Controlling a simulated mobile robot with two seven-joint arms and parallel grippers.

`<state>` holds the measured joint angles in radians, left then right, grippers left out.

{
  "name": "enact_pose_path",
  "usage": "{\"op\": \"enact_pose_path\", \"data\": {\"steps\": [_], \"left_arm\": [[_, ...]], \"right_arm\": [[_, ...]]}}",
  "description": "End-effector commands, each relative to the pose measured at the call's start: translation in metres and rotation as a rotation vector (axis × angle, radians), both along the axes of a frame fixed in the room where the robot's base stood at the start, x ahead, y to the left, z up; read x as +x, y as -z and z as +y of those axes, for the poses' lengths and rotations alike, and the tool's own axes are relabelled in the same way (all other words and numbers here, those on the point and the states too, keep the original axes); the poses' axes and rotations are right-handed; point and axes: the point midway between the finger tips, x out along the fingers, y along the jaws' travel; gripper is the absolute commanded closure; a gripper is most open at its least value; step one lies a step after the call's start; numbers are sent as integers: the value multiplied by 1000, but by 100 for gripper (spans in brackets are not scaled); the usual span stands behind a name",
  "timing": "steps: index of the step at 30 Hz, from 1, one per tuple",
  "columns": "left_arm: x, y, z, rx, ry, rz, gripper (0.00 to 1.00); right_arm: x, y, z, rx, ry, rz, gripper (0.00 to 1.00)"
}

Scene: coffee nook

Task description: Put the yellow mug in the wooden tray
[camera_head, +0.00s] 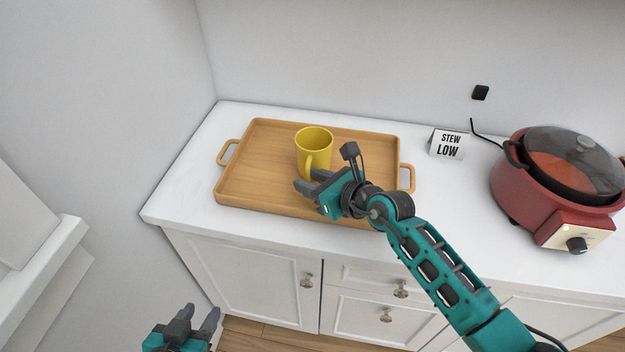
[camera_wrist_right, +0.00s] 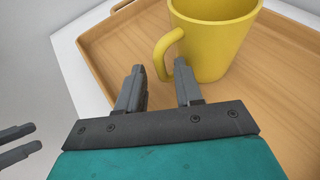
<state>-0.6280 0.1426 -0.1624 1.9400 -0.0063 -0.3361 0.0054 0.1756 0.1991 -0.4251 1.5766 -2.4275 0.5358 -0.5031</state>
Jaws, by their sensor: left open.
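The yellow mug (camera_head: 313,146) stands upright on the floor of the wooden tray (camera_head: 245,185), right of its middle. Its handle points toward the front. My right gripper (camera_head: 307,181) is over the tray's front part, just in front of the mug. In the right wrist view my right gripper (camera_wrist_right: 160,68) has its fingers apart, with the mug's handle (camera_wrist_right: 161,58) at the gap between the tips; I cannot tell whether they touch it. My left gripper (camera_head: 198,318) is open and empty, low in front of the cabinet, away from the tray.
A red slow cooker (camera_head: 545,198) with a glass lid stands on the counter at the right. A small sign reading "STEW LOW" (camera_head: 448,145) stands left of it. The tray's left half is bare, and the white counter (camera_head: 185,190) is clear to its left.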

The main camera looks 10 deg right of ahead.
Motion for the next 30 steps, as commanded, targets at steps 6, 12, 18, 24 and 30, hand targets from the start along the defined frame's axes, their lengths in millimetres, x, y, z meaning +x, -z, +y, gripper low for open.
{"op": "enact_pose_path", "data": {"steps": [6, 12, 18, 24, 30], "left_arm": [[0, 0, 0, 0, 0, 0, 57], [0, -5, 0, 0, 1, -1, 57], [1, -12, 0, 0, 1, -2, 57], [2, -16, 0, 1, 1, -5, 57], [3, -18, 0, 0, 1, -7, 57]], "right_arm": [[0, 0, 0, 0, 1, 0, 64], [-8, -7, -8, -1, 2, 0, 64], [-37, -22, -30, -3, 1, 0, 64], [-66, -37, -52, -2, 0, 1, 64], [-84, -46, -66, -1, 0, 1, 64]]}}
